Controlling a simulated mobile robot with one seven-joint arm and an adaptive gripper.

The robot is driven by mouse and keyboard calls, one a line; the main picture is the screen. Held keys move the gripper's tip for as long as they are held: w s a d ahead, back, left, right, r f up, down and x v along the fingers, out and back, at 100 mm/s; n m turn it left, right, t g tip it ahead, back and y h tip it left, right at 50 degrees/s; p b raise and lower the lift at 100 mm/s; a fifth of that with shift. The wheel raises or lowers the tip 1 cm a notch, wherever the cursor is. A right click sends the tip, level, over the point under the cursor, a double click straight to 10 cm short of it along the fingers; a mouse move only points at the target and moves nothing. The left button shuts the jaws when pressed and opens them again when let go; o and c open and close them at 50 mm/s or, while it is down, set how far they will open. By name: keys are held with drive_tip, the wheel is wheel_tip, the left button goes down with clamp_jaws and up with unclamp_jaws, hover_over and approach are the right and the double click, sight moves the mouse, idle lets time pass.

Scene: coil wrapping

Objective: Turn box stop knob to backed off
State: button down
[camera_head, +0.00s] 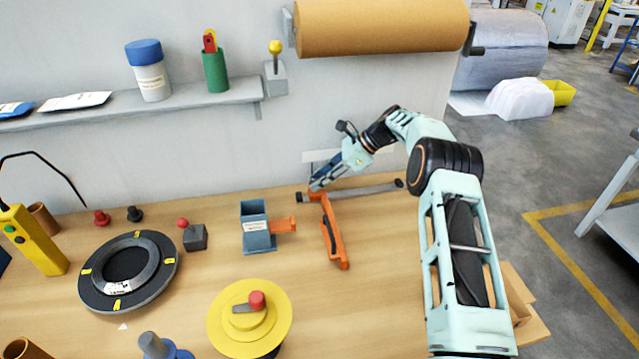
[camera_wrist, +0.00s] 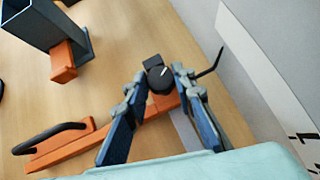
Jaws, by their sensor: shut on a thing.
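A black round knob (camera_wrist: 157,84) with a white mark sits at the end of a tool with an orange arm (camera_wrist: 75,146). The mark slants up and right in the wrist view. My gripper (camera_wrist: 160,75) has its two fingers on either side of the knob, shut on it. In the head view my gripper (camera_head: 316,186) reaches down and left to the far end of the orange arm (camera_head: 333,232), near the wall. There the fingers mostly hide the knob. I cannot read any label for its positions.
A grey rail (camera_head: 365,190) runs right from the gripper. A blue-grey box with an orange block (camera_head: 283,225) stands to the left. A yellow round fixture (camera_head: 277,318) and a black ring (camera_head: 150,285) lie nearer. The wall is close behind. Bare table lies right of the orange arm.

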drive_tip(key=shift+f+n+g+b, duration=0.2)
drive_tip(key=shift+n+g+b, duration=0.1)
drive_tip(key=shift+n+b, duration=0.1)
idle(0.3)
drive_tip(key=c, duration=1.6)
unclamp_jaws()
drive_tip(key=shift+r, duration=0.1)
drive_tip(key=v, duration=0.7)
drive_tip(key=shift+d+r, duration=0.2)
drive_tip(key=shift+w, duration=0.1)
